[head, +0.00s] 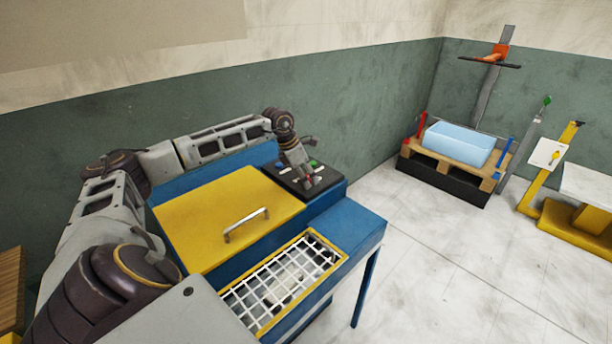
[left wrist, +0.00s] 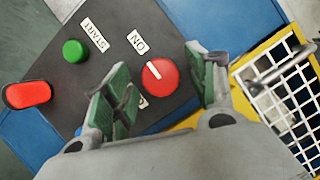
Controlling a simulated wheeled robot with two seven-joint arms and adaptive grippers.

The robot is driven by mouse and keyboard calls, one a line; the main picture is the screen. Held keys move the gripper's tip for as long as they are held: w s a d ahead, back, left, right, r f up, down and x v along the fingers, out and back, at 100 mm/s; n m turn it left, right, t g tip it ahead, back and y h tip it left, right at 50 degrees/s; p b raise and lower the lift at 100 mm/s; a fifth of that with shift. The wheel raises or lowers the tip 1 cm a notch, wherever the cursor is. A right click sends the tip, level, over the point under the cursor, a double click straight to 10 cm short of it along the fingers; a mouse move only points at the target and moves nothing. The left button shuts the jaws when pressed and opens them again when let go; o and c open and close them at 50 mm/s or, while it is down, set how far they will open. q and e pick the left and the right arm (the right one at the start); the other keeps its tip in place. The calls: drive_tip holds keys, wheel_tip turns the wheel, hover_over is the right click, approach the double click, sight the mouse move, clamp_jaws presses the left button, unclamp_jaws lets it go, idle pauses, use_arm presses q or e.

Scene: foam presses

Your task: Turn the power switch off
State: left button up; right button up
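The power switch is a round red knob (left wrist: 164,80) with a white mark, on a dark control panel (left wrist: 108,68). Its mark points toward the ON label (left wrist: 138,41). Another label below it is mostly hidden by a finger. My left gripper (left wrist: 158,62) is open, with its green-padded fingers on either side of the knob; I cannot tell if they touch it. In the head view the left gripper (head: 312,182) points down over the panel (head: 284,181) on the blue machine, hiding the knob. My right gripper is not in view.
Beside the knob are a green button (left wrist: 75,52) with a START label (left wrist: 93,35) and a red button (left wrist: 28,95). The machine has a yellow lid (head: 215,215) with a handle and a white grid (head: 285,280). A pallet with a light-blue block (head: 460,143) stands farther right; floor between is clear.

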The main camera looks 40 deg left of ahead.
use_arm(q)
drive_tip(key=c, duration=1)
drive_tip(key=shift+o, duration=0.2)
